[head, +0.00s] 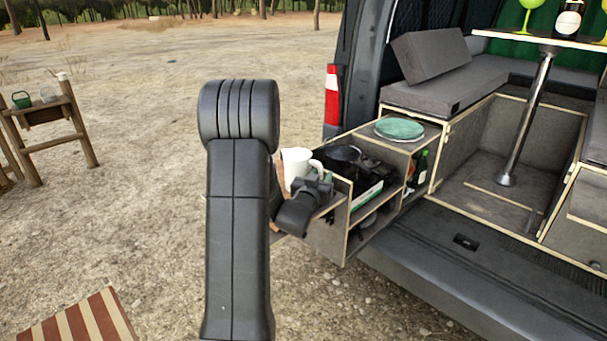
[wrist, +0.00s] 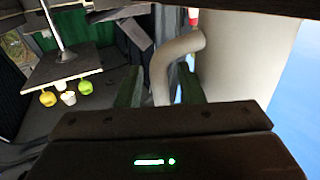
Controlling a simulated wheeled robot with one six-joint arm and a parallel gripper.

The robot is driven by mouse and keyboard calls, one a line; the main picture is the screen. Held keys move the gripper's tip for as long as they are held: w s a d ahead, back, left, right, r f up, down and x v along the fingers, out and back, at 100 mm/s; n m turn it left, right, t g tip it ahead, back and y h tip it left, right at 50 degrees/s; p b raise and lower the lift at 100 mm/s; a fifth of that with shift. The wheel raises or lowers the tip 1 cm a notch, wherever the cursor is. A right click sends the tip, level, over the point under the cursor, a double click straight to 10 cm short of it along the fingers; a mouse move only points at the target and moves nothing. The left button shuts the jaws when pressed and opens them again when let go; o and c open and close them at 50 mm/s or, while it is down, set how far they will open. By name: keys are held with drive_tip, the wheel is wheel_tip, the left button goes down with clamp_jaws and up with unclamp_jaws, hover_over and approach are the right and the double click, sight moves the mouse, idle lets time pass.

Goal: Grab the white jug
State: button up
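The white jug (head: 296,166) stands at the outer end of the pull-out kitchen unit in the head view, its handle toward the right. In the wrist view the jug's pale body (wrist: 242,58) fills the right side, and its curved handle rises between my fingers. My gripper (head: 319,182) is at the handle side of the jug. In the wrist view my gripper (wrist: 160,90) is open, with one dark green finger on each side of the handle and gaps visible. My arm hides part of the jug's lower left in the head view.
A dark pan (head: 344,153) on a stove sits just right of the jug. Green plates (head: 399,129) lie on the unit's top, with a bottle (head: 421,168) below. The van's table (head: 550,40) is behind. A wooden stand (head: 45,112) is far left.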

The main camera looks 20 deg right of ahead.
clamp_jaws()
drive_tip(key=shift+r, duration=0.15)
